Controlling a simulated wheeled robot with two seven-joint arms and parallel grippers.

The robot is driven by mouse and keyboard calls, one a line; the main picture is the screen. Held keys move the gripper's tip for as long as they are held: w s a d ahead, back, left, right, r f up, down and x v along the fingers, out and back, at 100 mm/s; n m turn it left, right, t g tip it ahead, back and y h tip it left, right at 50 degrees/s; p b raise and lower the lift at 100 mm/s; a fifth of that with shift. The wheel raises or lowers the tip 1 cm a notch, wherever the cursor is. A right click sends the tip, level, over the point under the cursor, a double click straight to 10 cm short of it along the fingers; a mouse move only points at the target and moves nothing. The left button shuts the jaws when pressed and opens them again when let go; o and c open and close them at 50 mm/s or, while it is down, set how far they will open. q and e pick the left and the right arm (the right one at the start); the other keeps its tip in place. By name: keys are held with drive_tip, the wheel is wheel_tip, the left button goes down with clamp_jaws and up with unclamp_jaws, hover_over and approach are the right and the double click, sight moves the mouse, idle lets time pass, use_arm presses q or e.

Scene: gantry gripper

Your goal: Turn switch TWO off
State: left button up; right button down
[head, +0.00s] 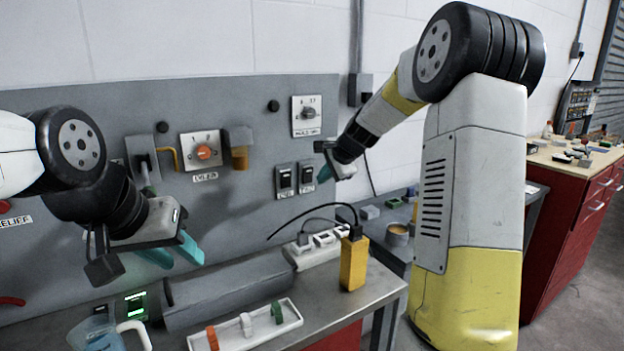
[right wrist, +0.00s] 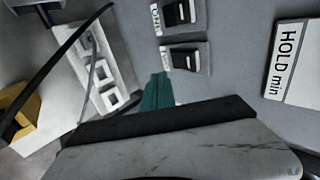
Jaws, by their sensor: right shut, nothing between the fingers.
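Switch TWO (head: 306,176) is a dark rocker on a grey plate on the wall panel, right of the similar switch ONE (head: 285,181). In the right wrist view, switch TWO (right wrist: 186,59) has its label at its left, with switch ONE (right wrist: 180,13) above it. I cannot tell which way either rocker is tipped. My right gripper (head: 325,173) is shut and empty, just right of switch TWO. Its teal fingers (right wrist: 157,91) show close below that switch's plate in the wrist view; contact cannot be told. My left gripper (head: 184,264) is open and empty, above the bench at left.
A rotary knob (head: 308,112) with a HOLD label sits above the switches, and an orange knob (head: 204,152) to their left. A white socket strip (head: 315,250), black cable and yellow box (head: 353,263) stand below. A white tray (head: 246,328) lies on the bench.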

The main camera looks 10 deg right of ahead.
drive_tip(key=s+d+r, duration=0.2)
drive_tip(key=s+r, duration=0.1)
drive_tip(key=s, duration=0.4)
drive_tip(key=shift+d+r, duration=0.4)
drive_tip(key=s+a+r+n+g, duration=0.15)
drive_tip(key=s+n, duration=0.25)
drive_tip(key=s, duration=0.4)
drive_tip(key=s+a+r+n, duration=0.2)
drive_tip(key=s+a+n, duration=0.1)
drive_tip(key=s, duration=0.5)
drive_tip(key=s+f+n, duration=0.2)
drive_tip(key=s+n, duration=0.1)
drive_tip(key=s, duration=0.5)
drive_tip(key=s+f+n+h, duration=0.1)
drive_tip(key=s+n, duration=0.3)
drive_tip(key=s, duration=0.3)
drive_tip(key=shift+s+d+f, duration=0.15)
drive_tip(key=shift+s+f, duration=0.25)
